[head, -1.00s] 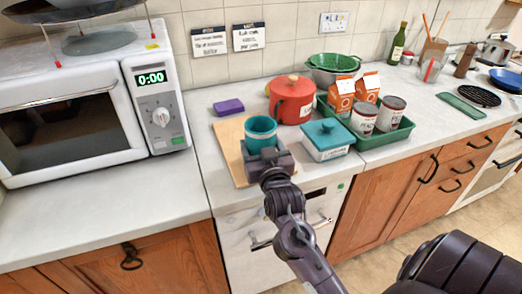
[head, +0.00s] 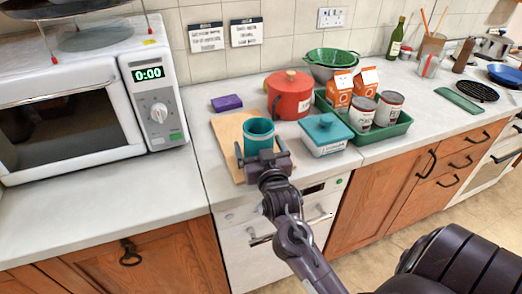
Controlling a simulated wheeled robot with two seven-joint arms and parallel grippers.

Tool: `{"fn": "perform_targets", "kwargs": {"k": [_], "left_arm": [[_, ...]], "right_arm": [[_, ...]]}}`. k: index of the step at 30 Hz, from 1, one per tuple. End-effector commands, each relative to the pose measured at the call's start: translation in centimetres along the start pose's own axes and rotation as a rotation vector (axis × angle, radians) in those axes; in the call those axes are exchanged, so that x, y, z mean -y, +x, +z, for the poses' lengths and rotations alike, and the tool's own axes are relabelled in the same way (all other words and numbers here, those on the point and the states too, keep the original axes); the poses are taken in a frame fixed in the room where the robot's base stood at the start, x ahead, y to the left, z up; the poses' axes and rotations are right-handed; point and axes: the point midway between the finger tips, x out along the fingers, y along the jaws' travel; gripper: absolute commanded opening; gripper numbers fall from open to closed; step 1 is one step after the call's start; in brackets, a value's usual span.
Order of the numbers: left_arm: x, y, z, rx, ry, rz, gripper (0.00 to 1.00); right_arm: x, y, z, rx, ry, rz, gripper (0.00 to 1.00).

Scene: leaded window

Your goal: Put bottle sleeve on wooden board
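The bottle sleeve, a teal open-topped cylinder (head: 259,133), stands upright on the wooden board (head: 228,126), near its front right part. My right gripper (head: 260,152) is low at the front of the sleeve. Its fingers are spread apart, one to each side of the sleeve, with a gap visible on the left. The gripper hides the sleeve's lower part, so its base on the board is not fully visible. My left gripper is not in view.
A teal lidded box (head: 324,135) stands close right of the gripper. A red pot (head: 290,97) is behind it, and a green tray (head: 392,131) with cartons and cans is farther right. A purple block (head: 226,103) lies behind the board. A microwave (head: 80,95) stands left, with clear counter before it.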

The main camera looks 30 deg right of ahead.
Motion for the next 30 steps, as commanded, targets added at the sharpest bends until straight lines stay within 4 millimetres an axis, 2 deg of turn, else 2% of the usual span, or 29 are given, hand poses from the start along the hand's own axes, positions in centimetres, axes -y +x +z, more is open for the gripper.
{"fn": "perform_targets", "kwargs": {"k": [1, 5, 12, 18, 24, 30], "left_arm": [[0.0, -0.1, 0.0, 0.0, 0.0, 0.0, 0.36], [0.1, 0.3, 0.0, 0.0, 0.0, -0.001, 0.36], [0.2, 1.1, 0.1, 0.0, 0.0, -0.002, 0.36], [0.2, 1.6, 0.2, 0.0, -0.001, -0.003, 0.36], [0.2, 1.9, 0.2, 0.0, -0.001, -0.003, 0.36], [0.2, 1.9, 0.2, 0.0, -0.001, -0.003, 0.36]], "right_arm": [[0.0, 0.0, -0.4, -0.002, 0.0, 0.0, 0.91], [0.0, -1.6, 0.0, 0.002, 0.0, -0.001, 0.91], [0.0, -6.5, 0.1, 0.003, 0.002, 0.0, 0.91], [0.0, -9.9, 0.0, 0.002, 0.0, 0.0, 0.91], [0.0, -11.7, -0.2, 0.0, -0.001, 0.0, 0.91], [0.0, -12.0, -0.2, 0.0, 0.0, 0.0, 0.91]]}}
